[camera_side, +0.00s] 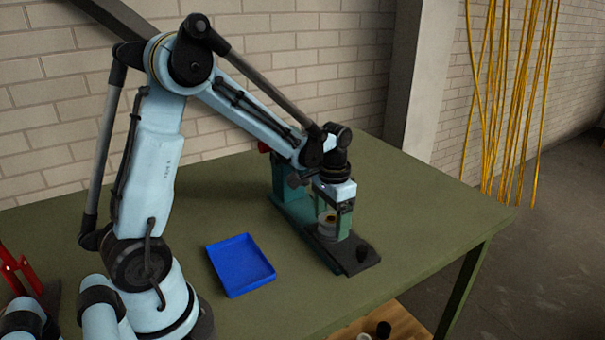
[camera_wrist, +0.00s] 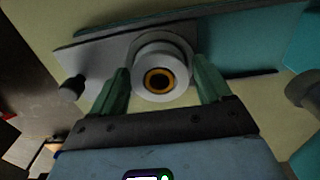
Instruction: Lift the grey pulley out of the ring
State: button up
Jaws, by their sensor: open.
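The grey pulley (camera_wrist: 161,62) shows in the wrist view as a pale round part with a yellow-orange ring around a dark centre. It stands on the grey plate of the teal harvester chassis (camera_wrist: 250,40). In the side view the pulley (camera_side: 327,225) is small and partly hidden by my gripper. My gripper (camera_side: 333,212) points down over it. In the wrist view its green fingers (camera_wrist: 161,72) are open, one on each side of the pulley. I cannot tell whether they touch it. The ring holding the pulley cannot be told apart clearly.
A dark knob (camera_side: 362,254) stands near the front end of the chassis plate (camera_side: 345,262). An empty blue tray (camera_side: 241,265) lies to the left. The green table (camera_side: 440,230) is clear to the right. A wooden surface (camera_side: 385,322) with small parts is at the bottom edge.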

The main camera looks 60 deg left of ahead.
jog(key=shift+c, duration=0.2)
jog(key=c, duration=0.7)
jog(key=shift+r, duration=3.55)
